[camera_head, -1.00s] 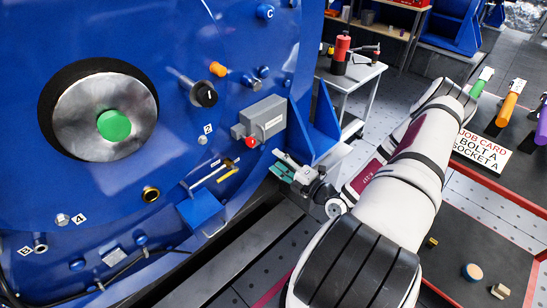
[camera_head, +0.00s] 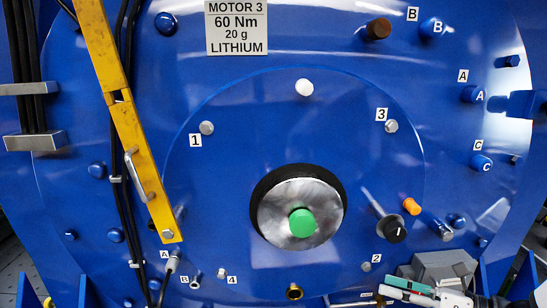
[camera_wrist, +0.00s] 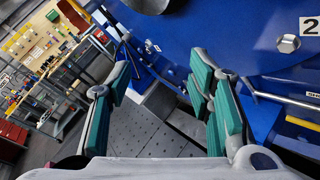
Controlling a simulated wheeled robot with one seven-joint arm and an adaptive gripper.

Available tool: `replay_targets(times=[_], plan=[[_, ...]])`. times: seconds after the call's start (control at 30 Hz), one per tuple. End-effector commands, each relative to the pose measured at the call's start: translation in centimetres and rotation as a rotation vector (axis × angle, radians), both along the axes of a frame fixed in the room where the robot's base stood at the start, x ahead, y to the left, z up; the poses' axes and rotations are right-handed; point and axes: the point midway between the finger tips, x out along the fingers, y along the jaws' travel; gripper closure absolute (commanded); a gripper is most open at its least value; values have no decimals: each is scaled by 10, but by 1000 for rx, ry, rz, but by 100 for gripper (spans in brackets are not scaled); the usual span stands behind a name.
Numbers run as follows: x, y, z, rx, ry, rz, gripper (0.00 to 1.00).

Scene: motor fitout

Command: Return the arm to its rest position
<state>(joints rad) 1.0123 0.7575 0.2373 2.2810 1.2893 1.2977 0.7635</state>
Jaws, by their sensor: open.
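My gripper (camera_head: 408,290) shows at the bottom right of the head view, in front of the lower right of the blue motor (camera_head: 245,130). Only its teal-padded fingers and a bit of the wrist show there; most of my arm is out of frame. In the wrist view my gripper (camera_wrist: 160,85) is open, with teal pads on both sides and nothing between them. Past the fingers there are grey floor plates (camera_wrist: 125,130) and the blue motor face, which is close on the right side.
The grey box (camera_head: 438,268) on the motor is close to my gripper. A black knob (camera_head: 395,232), an orange plug (camera_head: 411,206) and a green-centred shaft (camera_head: 301,222) stick out. A yellow bar (camera_head: 125,120) crosses the left. Shelves (camera_wrist: 55,65) stand farther off in the wrist view.

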Motion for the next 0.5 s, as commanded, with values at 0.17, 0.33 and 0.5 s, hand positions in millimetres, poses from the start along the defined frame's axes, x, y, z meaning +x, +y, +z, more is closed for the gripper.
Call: replay_targets(times=[0.17,0.33,0.5], plan=[[-30,53,38,-255,-160,307,53],[-67,89,65,-471,-324,593,53],[-109,113,85,-669,-500,874,53]])
